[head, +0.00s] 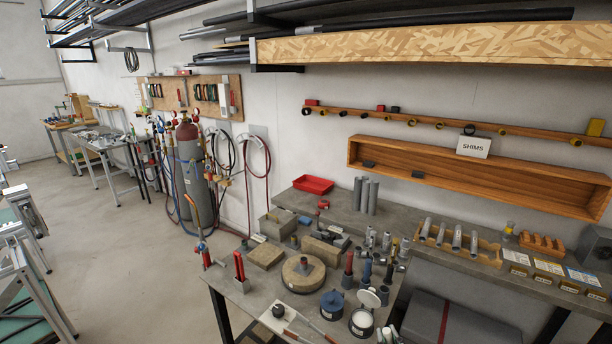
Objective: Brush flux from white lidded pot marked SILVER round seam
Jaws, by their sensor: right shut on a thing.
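A white pot (361,323) stands open near the bench's front edge, with pale flux showing inside. Its white lid (369,298) shows tilted just behind it; any marking is too small to read. A dark blue pot (332,304) is to its left. A short copper-coloured piece (304,266) stands on a round tan block (303,275); its seam is too small to make out. A brush-like tool (306,334) lies at the front edge. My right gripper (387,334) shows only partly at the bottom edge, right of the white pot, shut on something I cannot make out. My left gripper is out of view.
Several metal fittings crowd behind the pots. Tan bricks (266,254) lie at the left. Gas cylinders (191,170) stand beyond the bench. A tube rack (458,243) is at the right.

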